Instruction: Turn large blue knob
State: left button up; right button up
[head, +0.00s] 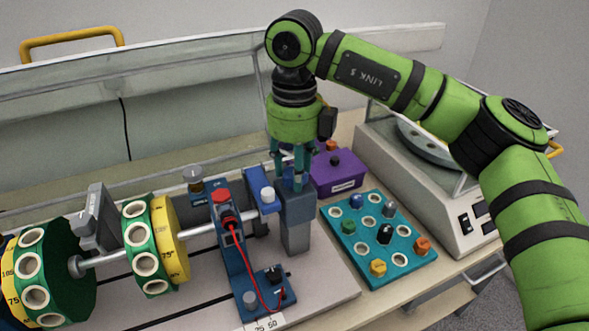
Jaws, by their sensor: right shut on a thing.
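My right gripper (293,178) comes down from above, with its teal fingers at the top of an upright blue-grey post (296,228) at the right end of the shaft rig. It is shut on what I take to be the large blue knob there; the fingers hide most of it, so its shape and angle cannot be told. A blue bracket (256,184) with a pale knob (267,194) stands just left of the fingers. My left gripper is not in view.
A teal tray (346,231) with coloured knobs lies right of the post, and a purple box (340,175) stands behind it. A grey machine (440,190) is at the right. Green and yellow discs (150,245) sit on the shaft at left. A red cable (246,270) loops in front.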

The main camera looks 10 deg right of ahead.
dwell(0.3)
jog(key=o, duration=1.1)
jog(key=shift+o, duration=0.2)
jog(key=shift+r, duration=0.1)
notch_tip(320, 180, up, 12)
